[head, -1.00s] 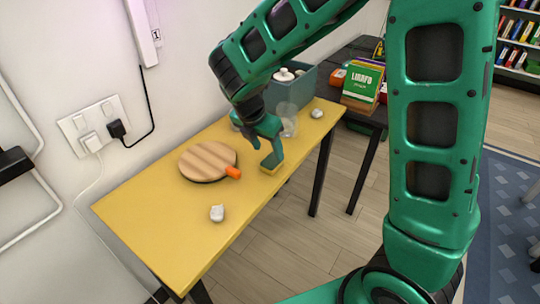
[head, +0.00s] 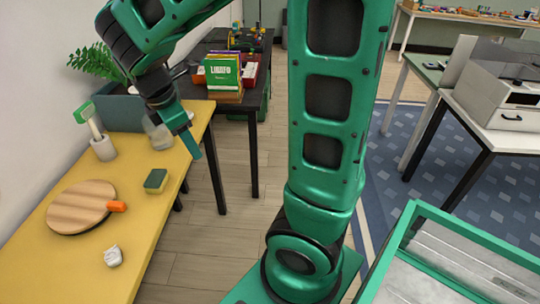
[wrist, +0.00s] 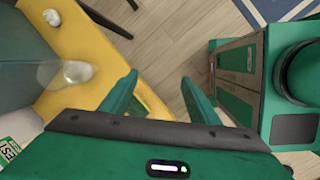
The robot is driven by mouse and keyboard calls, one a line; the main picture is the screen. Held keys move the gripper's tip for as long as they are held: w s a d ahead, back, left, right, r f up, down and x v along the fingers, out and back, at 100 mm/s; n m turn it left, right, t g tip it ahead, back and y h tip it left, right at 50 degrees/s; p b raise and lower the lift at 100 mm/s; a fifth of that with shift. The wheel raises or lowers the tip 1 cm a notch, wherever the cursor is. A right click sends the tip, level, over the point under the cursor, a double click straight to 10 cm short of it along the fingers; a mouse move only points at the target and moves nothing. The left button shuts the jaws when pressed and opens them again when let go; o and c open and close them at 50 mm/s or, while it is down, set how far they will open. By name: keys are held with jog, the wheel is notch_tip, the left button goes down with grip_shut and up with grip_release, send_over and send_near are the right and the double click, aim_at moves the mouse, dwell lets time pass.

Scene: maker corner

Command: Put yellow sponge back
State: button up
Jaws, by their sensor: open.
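The yellow sponge (head: 155,181), with a dark green top, lies on the yellow table (head: 150,235) near its right edge in the head view. My gripper (head: 194,155) is open and empty, raised up and to the right of the sponge, apart from it. In the wrist view my gripper (wrist: 160,78) shows both fingers spread, with floor between the tips. A small yellow-green patch shows beside the left finger there; I cannot tell whether it is the sponge.
A round wooden board (head: 75,208), an orange item (head: 117,206) and a white crumpled item (head: 113,257) lie on the table. A brush holder (head: 103,149), clear glass (head: 160,138) and grey bin (head: 122,112) stand farther back. Books (head: 222,73) stand on a dark table.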

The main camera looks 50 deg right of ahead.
jog(key=s+d+m+y, duration=0.1)
jog(key=s+d+m, duration=0.2)
jog(key=s+m, duration=0.4)
jog(key=s+d+m+y, duration=0.1)
jog(key=s+d+m, duration=0.2)
jog(key=s+m, duration=0.4)
jog(key=s+d+m+g+y, duration=0.1)
jog(key=s+d+m, duration=0.2)
jog(key=s+m, duration=0.4)
jog(key=shift+s+d+m, duration=0.25)
jog(key=shift+s+m, duration=0.05)
